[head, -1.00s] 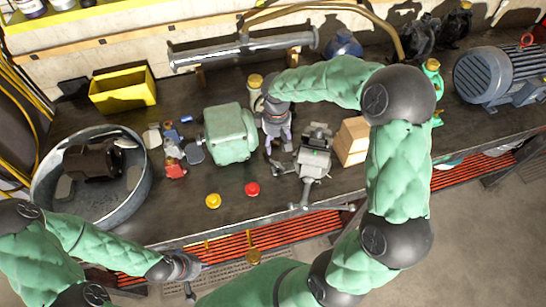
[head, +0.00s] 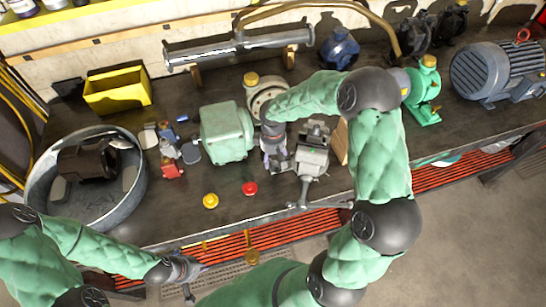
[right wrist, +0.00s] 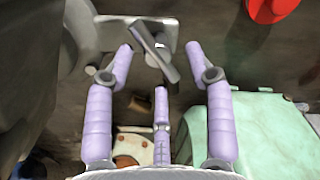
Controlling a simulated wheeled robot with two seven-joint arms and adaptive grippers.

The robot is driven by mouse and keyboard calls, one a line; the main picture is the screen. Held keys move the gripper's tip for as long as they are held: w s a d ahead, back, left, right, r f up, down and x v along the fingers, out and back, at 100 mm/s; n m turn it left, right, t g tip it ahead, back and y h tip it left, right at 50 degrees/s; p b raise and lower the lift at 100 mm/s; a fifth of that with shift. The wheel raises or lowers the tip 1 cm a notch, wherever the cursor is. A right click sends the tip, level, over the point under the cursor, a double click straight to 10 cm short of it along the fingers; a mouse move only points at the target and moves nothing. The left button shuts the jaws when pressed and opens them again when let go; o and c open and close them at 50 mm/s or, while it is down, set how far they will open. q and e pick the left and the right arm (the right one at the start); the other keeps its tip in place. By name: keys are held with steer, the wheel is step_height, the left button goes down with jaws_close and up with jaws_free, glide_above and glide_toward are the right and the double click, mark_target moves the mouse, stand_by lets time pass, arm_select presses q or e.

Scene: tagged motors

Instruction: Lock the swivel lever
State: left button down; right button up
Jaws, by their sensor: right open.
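The grey bench vise (head: 313,158) stands near the front edge of the bench; part of its base shows in the right wrist view (right wrist: 88,25). A short dark grey lever (right wrist: 157,52), seemingly the swivel lever, lies slantwise by a pale base lug. My right gripper (head: 277,165) is just left of the vise, pointing down. In the right wrist view its lilac fingers (right wrist: 160,62) are spread open, with the lever between and beyond their tips; I cannot tell whether they touch it. My left gripper (head: 190,279) hangs at the front edge, its fingers apart and empty.
A green motor box (head: 227,133) stands left of my right gripper. Yellow (head: 210,201) and red (head: 250,188) buttons are in front. A round metal tub (head: 133,205) is at left. A wooden block (head: 342,142) is partly hidden by my right arm.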

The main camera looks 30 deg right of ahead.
jaws_close()
steer(key=shift+d+m+b, duration=0.2)
steer(key=shift+m+b, duration=0.7)
steer(key=shift+m, duration=0.4)
steer(key=shift+s+d+m+b, duration=0.15)
steer(key=shift+m+b, duration=0.8)
steer(key=shift+m, duration=1.25)
steer(key=shift+r, duration=0.1)
jaws_free()
